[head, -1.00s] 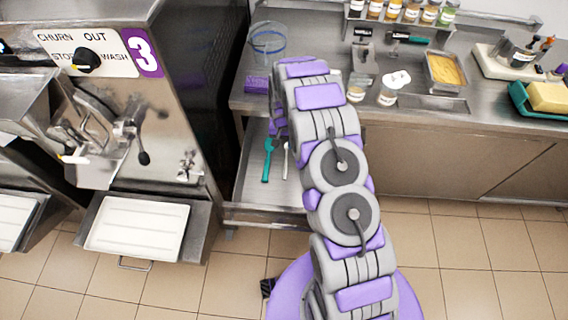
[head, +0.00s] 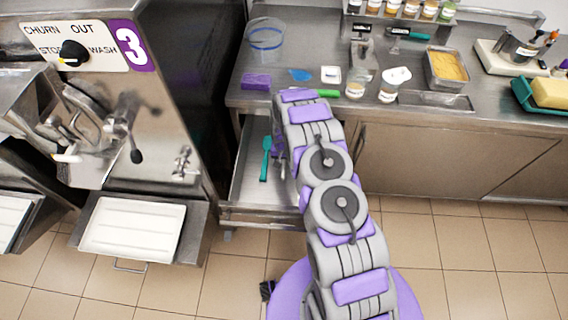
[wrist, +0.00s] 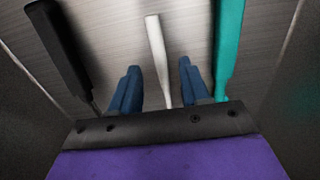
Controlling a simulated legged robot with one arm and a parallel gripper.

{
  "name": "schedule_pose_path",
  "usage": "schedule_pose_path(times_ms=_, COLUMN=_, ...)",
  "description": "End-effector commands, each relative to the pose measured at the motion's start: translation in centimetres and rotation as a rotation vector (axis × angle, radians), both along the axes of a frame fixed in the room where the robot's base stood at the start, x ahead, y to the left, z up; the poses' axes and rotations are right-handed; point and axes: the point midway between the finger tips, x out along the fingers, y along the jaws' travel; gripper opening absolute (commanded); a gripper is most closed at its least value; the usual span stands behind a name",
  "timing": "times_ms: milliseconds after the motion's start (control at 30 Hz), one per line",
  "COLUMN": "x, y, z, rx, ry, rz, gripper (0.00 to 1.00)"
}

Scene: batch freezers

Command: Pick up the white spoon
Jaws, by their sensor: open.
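The white spoon (wrist: 158,50) shows in the wrist view as a pale handle lying on the metal drawer floor. It runs between the two blue fingers of my gripper (wrist: 157,78), which is open. The lower part of the spoon is hidden behind the gripper body. I cannot tell how far the fingertips are above the drawer floor. In the head view my arm covers the spoon, and the gripper is hidden behind the arm over the open drawer (head: 252,183).
A teal utensil (wrist: 228,45) lies right of the spoon, and a black-handled one (wrist: 60,45) lies left, both close to the fingers. Drawer walls flank them. On the counter stand a clear container (head: 266,42), a purple block (head: 256,81) and jars (head: 388,90).

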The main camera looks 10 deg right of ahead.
Motion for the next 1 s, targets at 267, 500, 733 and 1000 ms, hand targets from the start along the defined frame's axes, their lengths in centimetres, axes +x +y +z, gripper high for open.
schedule_pose_path(times_ms=267, x=-0.2, y=0.1, z=-2.6, rx=-0.001, ry=0.003, rz=0.001, gripper=0.46)
schedule_pose_path(times_ms=500, x=-0.1, y=0.1, z=-2.5, rx=-0.002, ry=0.002, rz=0.001, gripper=0.36)
schedule_pose_path(times_ms=733, x=-0.1, y=0.1, z=-2.5, rx=-0.001, ry=0.001, rz=0.001, gripper=0.14)
schedule_pose_path(times_ms=1000, x=-0.1, y=0.1, z=-2.5, rx=-0.002, ry=0.002, rz=0.001, gripper=0.00)
